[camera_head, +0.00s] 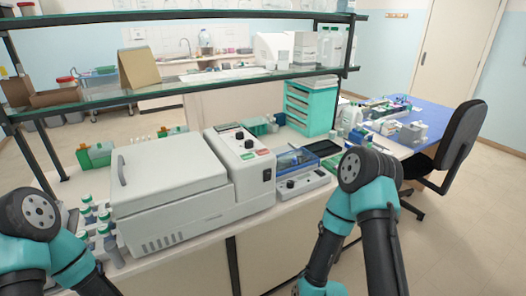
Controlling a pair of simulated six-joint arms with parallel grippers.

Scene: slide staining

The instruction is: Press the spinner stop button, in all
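The spinner (170,180) is a large white box on the bench, with its grey-white lid (165,165) closed. Its control panel (228,147) is at the right end, with dark knobs on top. A small red button (263,152) and a small green patch (247,156) sit side by side on the panel's near edge; any lettering is too small to read. A dark switch is on the front face. My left arm shows at the lower left and my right arm at the lower centre right. Neither gripper is in view, and neither visible arm part touches the spinner.
A smaller device (302,183) with a blue clear lid stands right of the spinner. Several capped bottles (104,232) stand at its left. A glass shelf (200,88) spans above and behind. A black chair (461,137) is at the right.

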